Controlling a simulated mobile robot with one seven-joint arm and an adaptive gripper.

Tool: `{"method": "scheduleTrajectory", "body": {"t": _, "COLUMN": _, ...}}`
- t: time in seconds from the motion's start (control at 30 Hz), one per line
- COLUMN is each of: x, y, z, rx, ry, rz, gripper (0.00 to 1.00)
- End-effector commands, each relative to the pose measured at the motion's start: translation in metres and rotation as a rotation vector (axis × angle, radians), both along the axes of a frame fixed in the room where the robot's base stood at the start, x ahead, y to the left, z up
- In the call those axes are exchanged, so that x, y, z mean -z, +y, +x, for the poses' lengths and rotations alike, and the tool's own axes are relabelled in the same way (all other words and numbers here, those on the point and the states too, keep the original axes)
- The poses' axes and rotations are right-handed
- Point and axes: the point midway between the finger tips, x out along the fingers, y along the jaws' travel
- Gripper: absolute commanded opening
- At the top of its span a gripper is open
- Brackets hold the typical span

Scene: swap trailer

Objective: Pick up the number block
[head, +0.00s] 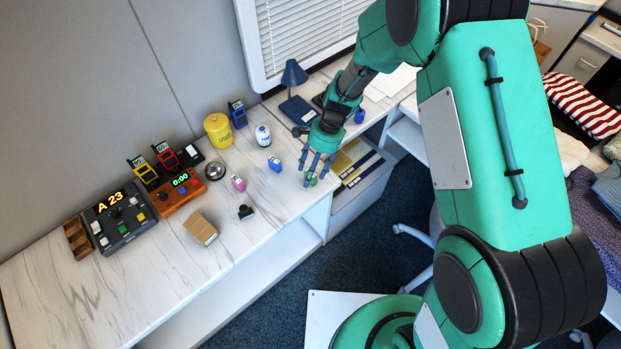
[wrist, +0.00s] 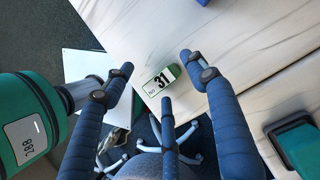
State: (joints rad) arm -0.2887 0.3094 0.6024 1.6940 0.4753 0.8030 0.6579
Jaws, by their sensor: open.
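The number block (wrist: 160,80) is a small block with a green end and a white face reading "NO 31". In the wrist view it lies near the edge of the marble-patterned counter, between the spread fingers. In the head view only a bit of its green (head: 313,182) shows below the fingers, partly hidden by them. My gripper (head: 316,168) is open above the block and points down at it. In the wrist view the blue fingers of my gripper (wrist: 157,64) stand apart on both sides of the block, with the third finger below it. Nothing is held.
A blue block (head: 275,161), a pink block (head: 237,183), a white bottle (head: 263,136) and a yellow canister (head: 218,130) stand left on the counter (head: 150,285). A cardboard box (head: 200,229) is further left. Beyond the counter's front edge are open shelves and the floor.

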Motion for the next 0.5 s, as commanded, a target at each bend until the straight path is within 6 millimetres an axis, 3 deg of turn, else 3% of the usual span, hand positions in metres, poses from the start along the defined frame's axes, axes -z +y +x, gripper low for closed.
{"method": "scheduleTrajectory", "body": {"t": 0.5, "x": 0.0078, "y": 0.0025, "z": -0.0024, "rx": 0.0, "ry": -0.001, "rz": 0.001, "gripper": 0.57}}
